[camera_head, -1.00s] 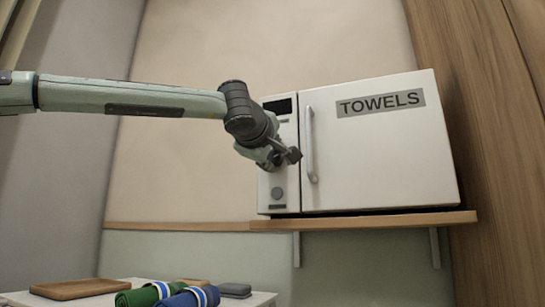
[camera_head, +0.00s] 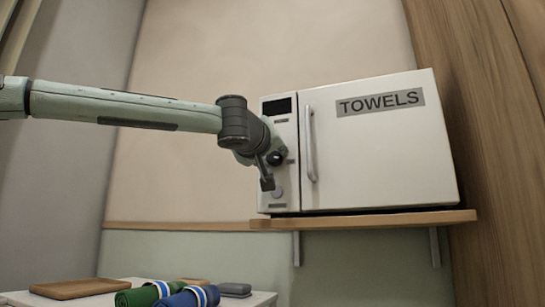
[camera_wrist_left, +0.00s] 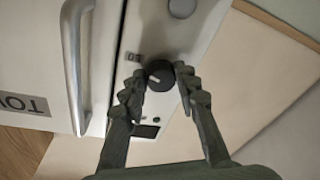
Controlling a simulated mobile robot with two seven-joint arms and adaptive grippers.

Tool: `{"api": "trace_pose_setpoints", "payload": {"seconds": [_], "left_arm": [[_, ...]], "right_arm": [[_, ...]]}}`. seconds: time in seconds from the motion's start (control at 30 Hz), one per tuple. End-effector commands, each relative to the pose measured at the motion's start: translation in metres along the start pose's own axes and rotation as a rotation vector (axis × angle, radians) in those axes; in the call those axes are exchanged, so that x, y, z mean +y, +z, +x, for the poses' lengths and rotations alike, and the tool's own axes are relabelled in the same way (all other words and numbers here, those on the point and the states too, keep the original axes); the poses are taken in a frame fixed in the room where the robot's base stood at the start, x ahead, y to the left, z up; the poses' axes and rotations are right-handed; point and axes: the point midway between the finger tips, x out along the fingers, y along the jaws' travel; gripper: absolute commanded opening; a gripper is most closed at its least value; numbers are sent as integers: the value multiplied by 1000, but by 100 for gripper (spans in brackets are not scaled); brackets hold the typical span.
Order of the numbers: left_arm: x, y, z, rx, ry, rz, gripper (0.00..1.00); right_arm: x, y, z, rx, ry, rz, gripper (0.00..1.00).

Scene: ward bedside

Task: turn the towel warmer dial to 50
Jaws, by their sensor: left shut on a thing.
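The towel warmer (camera_head: 380,155) is a white box with a "TOWELS" label on its door. Its control strip is left of the door handle in the head view. The round black dial (camera_wrist_left: 160,75) shows in the left wrist view, with a pale pointer mark aimed toward the upper left there. My left gripper (camera_head: 272,168) is at the control strip. In the left wrist view the left gripper's fingertips (camera_wrist_left: 159,82) are shut on the dial, one on each side. In the head view the gripper largely covers the dial. My right gripper is not in view.
The vertical door handle (camera_head: 311,145) stands close to the right of the gripper. A dark display (camera_head: 277,107) is above and a grey round button (camera_wrist_left: 182,8) is on the dial's other side. The warmer rests on a wooden shelf (camera_head: 370,222). Rolled towels (camera_head: 190,297) lie on a table below.

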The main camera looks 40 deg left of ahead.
Motion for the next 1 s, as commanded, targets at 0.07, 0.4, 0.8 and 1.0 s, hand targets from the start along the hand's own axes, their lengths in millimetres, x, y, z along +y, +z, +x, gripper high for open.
{"api": "trace_pose_setpoints", "payload": {"seconds": [0.07,0.4,0.8,1.0], "left_arm": [[0,0,0,1,1,10,1],[0,0,0,2,2,17,1],[0,0,0,1,2,15,51],[0,0,-3,2,2,15,51]], "right_arm": [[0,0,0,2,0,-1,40],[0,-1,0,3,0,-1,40],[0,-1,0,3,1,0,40],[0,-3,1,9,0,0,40]]}}
